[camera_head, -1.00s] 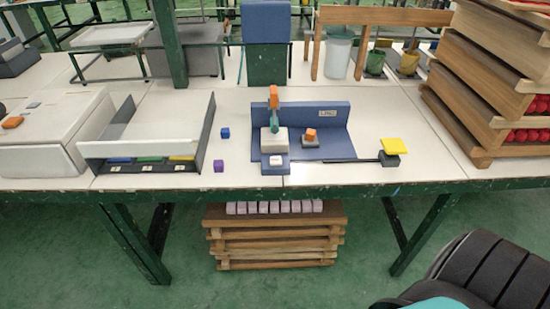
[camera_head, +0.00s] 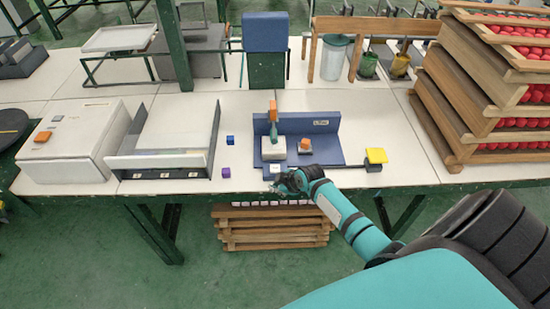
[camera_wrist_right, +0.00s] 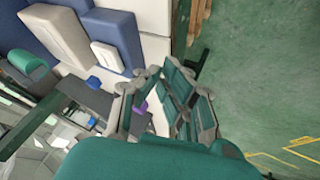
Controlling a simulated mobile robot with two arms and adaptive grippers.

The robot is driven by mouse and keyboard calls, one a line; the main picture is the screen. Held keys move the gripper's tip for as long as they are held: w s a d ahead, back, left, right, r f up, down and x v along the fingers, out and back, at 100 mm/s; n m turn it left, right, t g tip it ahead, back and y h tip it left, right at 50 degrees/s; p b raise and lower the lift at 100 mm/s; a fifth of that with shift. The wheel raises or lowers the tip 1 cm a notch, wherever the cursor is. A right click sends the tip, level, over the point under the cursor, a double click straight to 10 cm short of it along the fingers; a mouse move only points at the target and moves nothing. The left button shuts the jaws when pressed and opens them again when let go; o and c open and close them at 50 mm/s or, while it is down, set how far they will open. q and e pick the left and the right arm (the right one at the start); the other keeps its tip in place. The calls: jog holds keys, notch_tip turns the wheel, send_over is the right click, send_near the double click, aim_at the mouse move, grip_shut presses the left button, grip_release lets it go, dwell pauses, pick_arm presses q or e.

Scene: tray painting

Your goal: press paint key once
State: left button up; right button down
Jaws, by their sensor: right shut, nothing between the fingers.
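The blue paint station (camera_head: 325,125) stands on the white table. It carries a cream block (camera_head: 273,148) under an orange-topped nozzle (camera_head: 272,108), and an orange button (camera_head: 305,144) on a dark base. A small white key (camera_head: 275,167) sits at its front edge and shows in the wrist view (camera_wrist_right: 110,56). I cannot tell for certain which one is the paint key. My right gripper (camera_head: 273,187) is shut and empty, just in front of the station near the table's front edge. In the wrist view the gripper (camera_wrist_right: 155,76) is apart from the white key.
A yellow pad (camera_head: 376,155) on a dark base stands right of the station. Purple (camera_head: 226,172) and blue (camera_head: 230,140) cubes lie left of it, beside a white tray (camera_head: 170,130). Stacked wooden crates (camera_head: 450,110) with red balls stand at the right.

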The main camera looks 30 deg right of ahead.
aim_at(274, 170)
pick_arm(q)
notch_tip(274, 170, up, 3)
jog(key=shift+r+p, duration=0.2)
jog(key=shift+p, duration=0.95)
pick_arm(e)
jog(key=w+d+r+n+t, duration=0.1)
jog(key=w+d+r+n, duration=0.1)
jog(key=w+r, duration=0.5)
notch_tip(274, 170, up, 6)
jog(key=shift+d+f+t, duration=0.15)
jog(key=shift+d+t, duration=0.25)
jog(key=shift+d, duration=0.15)
jog(key=shift+f, duration=0.15)
pick_arm(q)
notch_tip(274, 170, down, 8)
jog(key=b, duration=0.7)
jog(key=shift+r, duration=0.25)
pick_arm(e)
notch_tip(274, 170, down, 9)
jog(key=shift+r, duration=0.15)
pick_arm(q)
jog(key=shift+f+b, duration=0.15)
jog(key=shift+b, duration=0.25)
jog(key=shift+f, duration=0.25)
pick_arm(e)
jog(key=shift+f, duration=0.4)
